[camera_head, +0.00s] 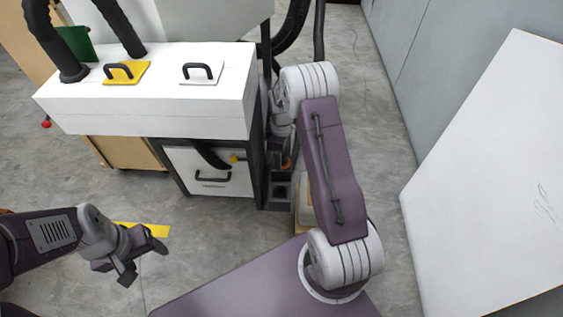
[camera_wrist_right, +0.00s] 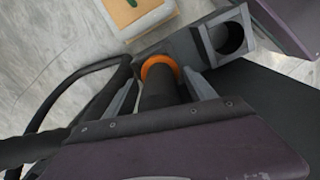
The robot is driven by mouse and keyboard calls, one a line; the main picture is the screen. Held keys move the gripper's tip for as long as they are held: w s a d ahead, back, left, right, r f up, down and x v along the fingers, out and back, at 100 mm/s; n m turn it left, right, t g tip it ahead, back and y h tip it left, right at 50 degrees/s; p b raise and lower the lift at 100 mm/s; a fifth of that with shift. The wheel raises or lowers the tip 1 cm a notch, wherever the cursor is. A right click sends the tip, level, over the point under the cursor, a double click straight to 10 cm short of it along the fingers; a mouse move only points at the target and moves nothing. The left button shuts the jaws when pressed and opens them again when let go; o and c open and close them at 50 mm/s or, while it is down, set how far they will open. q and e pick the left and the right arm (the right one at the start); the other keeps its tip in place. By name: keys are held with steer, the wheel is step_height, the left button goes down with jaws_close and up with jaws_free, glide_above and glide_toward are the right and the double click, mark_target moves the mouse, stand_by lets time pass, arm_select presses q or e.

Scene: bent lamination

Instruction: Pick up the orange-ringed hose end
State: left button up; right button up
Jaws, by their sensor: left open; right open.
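The orange-ringed hose end shows in the right wrist view as a dark tube with an orange ring (camera_wrist_right: 160,70) at its far end. It lies between the two fingers of my right gripper (camera_wrist_right: 160,93), which is open around it. In the head view only a bit of orange (camera_head: 286,163) shows beside the machine, mostly hidden behind my right arm. My right gripper is hidden there too. My left gripper (camera_head: 143,264) is open and empty above the floor at the lower left.
A white machine cabinet (camera_head: 160,117) with a yellow handled cover (camera_head: 127,79) and a white handled cover (camera_head: 202,82) stands ahead. A grey square socket (camera_wrist_right: 224,38) is beside the hose end. A white panel (camera_head: 490,190) leans at right.

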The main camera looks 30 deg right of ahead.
steer(key=shift+r, duration=0.15)
steer(key=shift+c, duration=0.6)
steer(key=c, duration=1.2)
step_height(320, 180, up, 5)
steer(key=p, duration=0.3)
steer(key=s+r+p, duration=0.1)
steer(key=s+r, duration=0.1)
steer(key=s, duration=0.1)
steer(key=s+d+r+p, duration=0.1)
steer(key=s+r, duration=0.1)
steer(key=s, duration=0.2)
steer(key=s+d+r+p, duration=0.1)
steer(key=s+r+p, duration=0.1)
steer(key=s, duration=0.2)
steer(key=shift+s+d, duration=0.2)
steer(key=shift+d, duration=0.05)
